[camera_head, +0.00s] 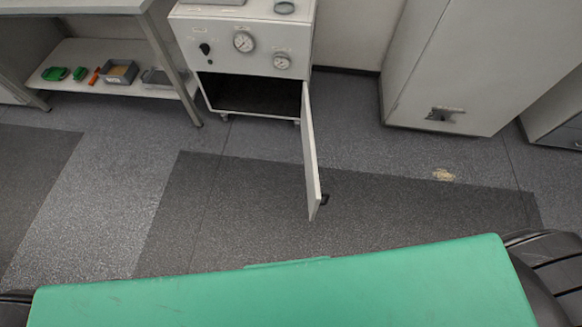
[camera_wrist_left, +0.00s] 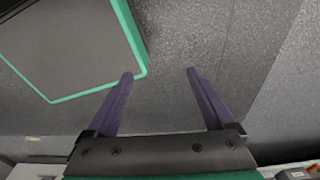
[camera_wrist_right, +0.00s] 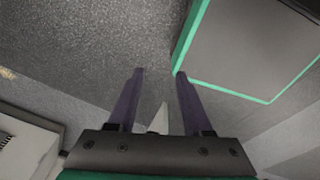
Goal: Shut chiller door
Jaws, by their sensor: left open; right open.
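The chiller (camera_head: 245,50) is a white wheeled cabinet with gauges on its front, at the top middle of the head view. Its door (camera_head: 311,155) stands wide open, hinged at the chiller's right side and swung out toward me. A dark handle (camera_head: 324,199) sits near the door's free edge. The dark inside (camera_head: 255,93) looks empty. My left gripper (camera_wrist_left: 160,72) is open with nothing between its fingers. My right gripper (camera_wrist_right: 160,73) is open and empty; a pale narrow shape shows beyond its fingers. Neither gripper shows in the head view.
A bench with a low shelf (camera_head: 120,88) stands left of the chiller, holding green items and a grey bin (camera_head: 119,72). A large light cabinet (camera_head: 470,60) stands to the right. The floor (camera_head: 230,215) around the door is clear. My green base top fills the bottom.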

